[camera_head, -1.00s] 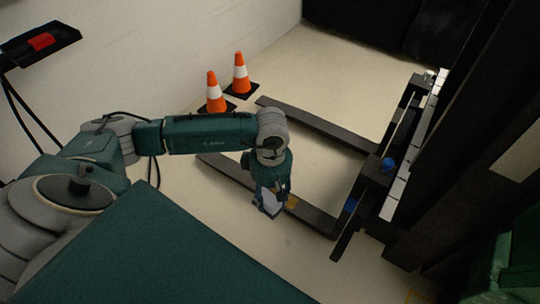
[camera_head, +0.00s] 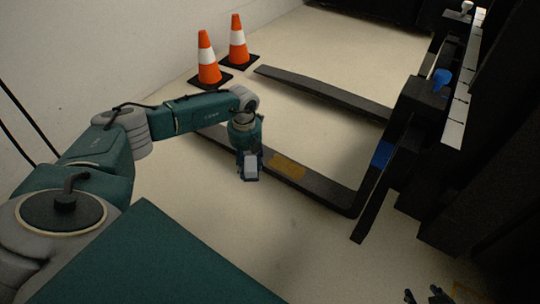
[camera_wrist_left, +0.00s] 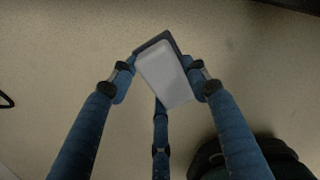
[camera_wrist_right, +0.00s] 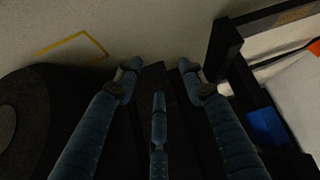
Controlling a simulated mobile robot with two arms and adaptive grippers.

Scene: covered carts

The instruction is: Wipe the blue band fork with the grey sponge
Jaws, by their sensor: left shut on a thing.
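The near fork (camera_head: 320,186) lies low over the floor, with a blue band (camera_head: 382,154) on its upright end. A yellow-brown patch (camera_head: 287,167) shows on its top. My left gripper (camera_head: 249,157) is shut on the grey sponge (camera_head: 251,171), just left of the patch, on the near side of the fork. In the left wrist view the sponge (camera_wrist_left: 165,75) sits between the fingertips. Whether it touches the fork I cannot tell. My right gripper (camera_head: 424,296) is at the bottom edge, open and empty; its wrist view shows the blue band (camera_wrist_right: 268,127) to the right.
A second dark fork (camera_head: 325,93) lies farther back. Two orange cones (camera_head: 208,58) stand by the wall. A yellow floor marking (camera_wrist_right: 75,42) shows in the right wrist view. Bare floor lies between the forks.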

